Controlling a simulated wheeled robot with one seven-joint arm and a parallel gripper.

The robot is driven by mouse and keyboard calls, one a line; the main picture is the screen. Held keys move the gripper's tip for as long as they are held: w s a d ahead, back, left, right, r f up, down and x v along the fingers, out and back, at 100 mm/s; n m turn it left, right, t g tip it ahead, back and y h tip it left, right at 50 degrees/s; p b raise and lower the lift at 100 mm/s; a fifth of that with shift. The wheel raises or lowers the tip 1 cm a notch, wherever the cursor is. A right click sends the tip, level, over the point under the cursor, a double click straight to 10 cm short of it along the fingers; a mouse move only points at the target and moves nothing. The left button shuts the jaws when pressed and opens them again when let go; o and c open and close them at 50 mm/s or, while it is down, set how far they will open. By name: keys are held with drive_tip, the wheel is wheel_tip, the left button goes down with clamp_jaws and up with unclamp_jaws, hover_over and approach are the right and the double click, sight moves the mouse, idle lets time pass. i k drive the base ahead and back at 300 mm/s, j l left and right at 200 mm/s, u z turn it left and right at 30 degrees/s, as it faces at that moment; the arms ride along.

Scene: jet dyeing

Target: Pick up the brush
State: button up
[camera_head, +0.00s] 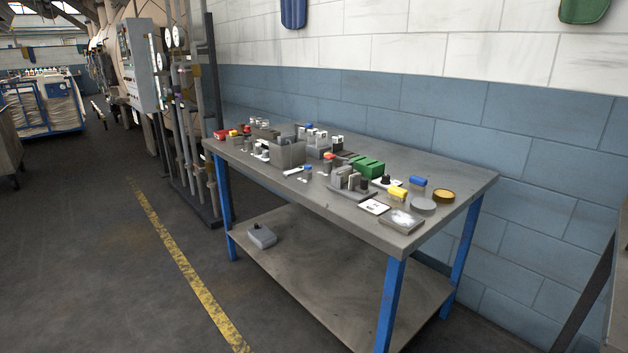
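A grey metal work table (463,190) with blue legs stands against the wall, and many small items lie on its top. I cannot make out for certain which of them is the brush. A slim white item (293,171) lies near the table's front edge, beside a small blue-topped piece (307,168); it is too small to tell if it is the brush. My gripper is not in view.
A grey open box (287,154), a green block (369,168) and a yellow item (397,193) crowd the tabletop. A grey object (262,236) sits on the lower shelf. Pipes and a control cabinet (139,65) stand left. The floor in front is clear.

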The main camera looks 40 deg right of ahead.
sight(419, 183)
drive_tip(key=i+j, duration=0.15)
drive_tip(key=i, duration=0.5)
drive_tip(key=i+j, duration=0.1)
drive_tip(key=i, duration=0.55)
drive_tip(key=i+j+z, duration=0.1)
drive_tip(key=i+z, duration=0.15)
drive_tip(key=z, duration=0.15)
drive_tip(key=i+j+z, duration=0.1)
drive_tip(key=z, duration=0.3)
drive_tip(key=i+j+z, duration=0.25)
drive_tip(key=z, duration=0.15)
drive_tip(key=i+j+z, duration=0.2)
drive_tip(key=z, duration=0.2)
drive_tip(key=j, duration=0.1)
